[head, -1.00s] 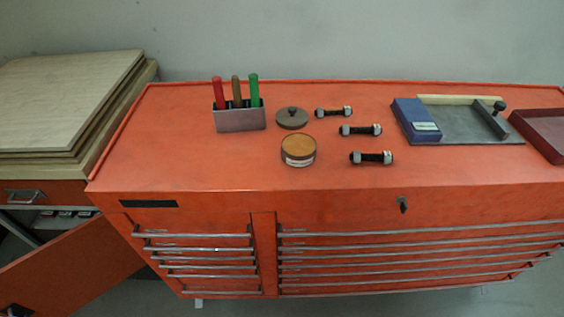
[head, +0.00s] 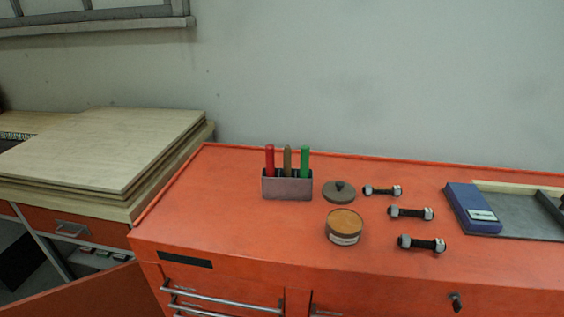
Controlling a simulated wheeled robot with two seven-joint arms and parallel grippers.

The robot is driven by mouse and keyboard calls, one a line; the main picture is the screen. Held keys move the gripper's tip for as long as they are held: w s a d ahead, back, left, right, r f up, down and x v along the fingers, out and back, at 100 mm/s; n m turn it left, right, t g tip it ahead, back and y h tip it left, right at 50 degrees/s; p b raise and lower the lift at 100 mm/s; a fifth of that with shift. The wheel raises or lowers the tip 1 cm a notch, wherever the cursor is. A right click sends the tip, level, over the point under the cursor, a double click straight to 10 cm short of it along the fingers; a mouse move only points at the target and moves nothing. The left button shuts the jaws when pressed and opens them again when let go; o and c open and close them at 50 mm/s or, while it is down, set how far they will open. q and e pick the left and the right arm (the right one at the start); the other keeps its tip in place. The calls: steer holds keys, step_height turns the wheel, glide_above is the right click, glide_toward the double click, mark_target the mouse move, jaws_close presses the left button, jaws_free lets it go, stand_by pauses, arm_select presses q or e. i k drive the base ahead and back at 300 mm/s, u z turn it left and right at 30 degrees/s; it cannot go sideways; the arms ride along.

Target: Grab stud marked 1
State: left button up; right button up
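Three studs with a nut at each end lie on the orange tool chest (head: 240,235), in a slanting row right of a round tin. The far stud (head: 382,190) is beside the tin's lid. The middle stud (head: 410,213) lies a little nearer and further right. The near stud (head: 421,244) is closest to the chest's front edge. Any number marks on them are too small to read, so I cannot tell which is marked 1. Neither of my grippers is in view.
The open tin (head: 344,225) and its knobbed lid (head: 340,191) stand left of the studs. A metal holder (head: 287,186) has red, brown and green handles. A blue box (head: 471,208) sits on a grey tray at right. Boards (head: 105,150) are stacked at left.

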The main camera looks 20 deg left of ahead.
mark_target(368, 189)
steer(key=k, duration=1.2)
steer(key=z, duration=0.55)
steer(key=i, duration=1.65)
steer(key=u, duration=1)
